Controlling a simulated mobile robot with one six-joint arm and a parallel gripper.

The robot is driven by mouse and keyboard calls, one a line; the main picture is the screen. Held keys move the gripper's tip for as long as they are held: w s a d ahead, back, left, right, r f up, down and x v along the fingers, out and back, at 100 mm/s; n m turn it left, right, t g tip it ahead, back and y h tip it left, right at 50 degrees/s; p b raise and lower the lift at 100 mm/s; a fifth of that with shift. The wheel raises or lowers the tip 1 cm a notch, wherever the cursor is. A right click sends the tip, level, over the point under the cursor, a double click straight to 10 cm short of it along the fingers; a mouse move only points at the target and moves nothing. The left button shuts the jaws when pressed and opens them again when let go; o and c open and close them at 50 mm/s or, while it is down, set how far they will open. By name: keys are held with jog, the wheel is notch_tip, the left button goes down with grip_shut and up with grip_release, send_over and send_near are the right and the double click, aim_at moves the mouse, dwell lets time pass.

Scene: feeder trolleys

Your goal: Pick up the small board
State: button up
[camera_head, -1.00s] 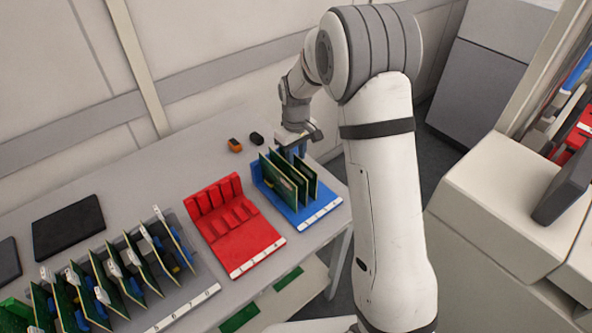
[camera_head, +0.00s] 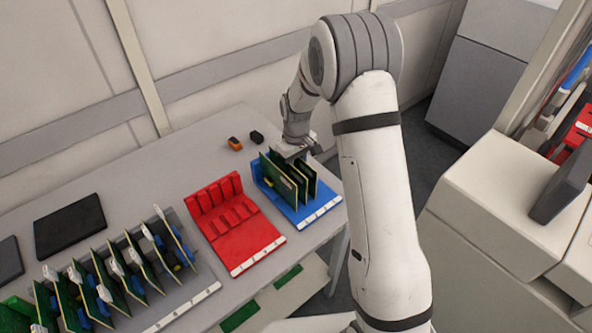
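Green boards (camera_head: 277,181) stand upright in the blue rack (camera_head: 322,213) on the table. I cannot tell which of them, if any, is the small board. My gripper (camera_head: 291,152) points down at the back of the blue rack, just above the boards' top edges. Its fingertips are partly hidden, and I cannot tell whether it touches a board or how far its fingers are apart.
An empty red rack (camera_head: 237,234) stands left of the blue one. A grey rack (camera_head: 190,300) with several larger green boards is at front left. A black pad (camera_head: 68,226) and small orange (camera_head: 235,143) and black (camera_head: 256,137) items lie on the table. A white machine (camera_head: 500,230) stands at right.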

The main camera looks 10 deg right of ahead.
jog(key=shift+c, duration=0.2)
grip_shut()
dwell(0.3)
